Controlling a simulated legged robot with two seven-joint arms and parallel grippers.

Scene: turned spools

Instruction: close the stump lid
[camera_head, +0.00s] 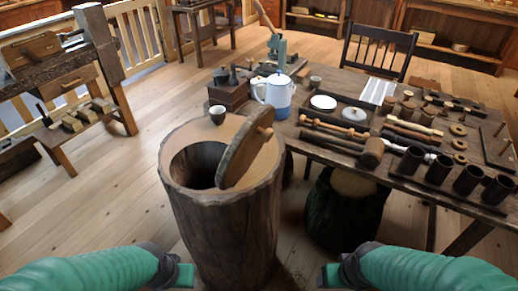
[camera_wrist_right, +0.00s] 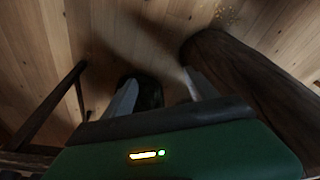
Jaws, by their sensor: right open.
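The hollow wooden stump (camera_head: 225,225) stands upright in front of me, its dark opening (camera_head: 196,163) showing. Its wooden lid (camera_head: 243,152) is tilted up on edge at the right side of the opening, with a small peg handle (camera_head: 265,131) on its right face. My left gripper (camera_head: 188,275) is low in front of the stump's left side, apart from the lid; its jaws cannot be made out. My right gripper (camera_head: 328,275) is low to the right of the stump; in the right wrist view its two fingers (camera_wrist_right: 160,95) are spread and empty above the floor.
A table (camera_head: 395,168) with a blue-white pot (camera_head: 275,94), cups, spools and tools stands close on the right. A dark stump stool (camera_head: 345,210) stands below it. A workbench (camera_head: 60,65) is at left; floor between is clear.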

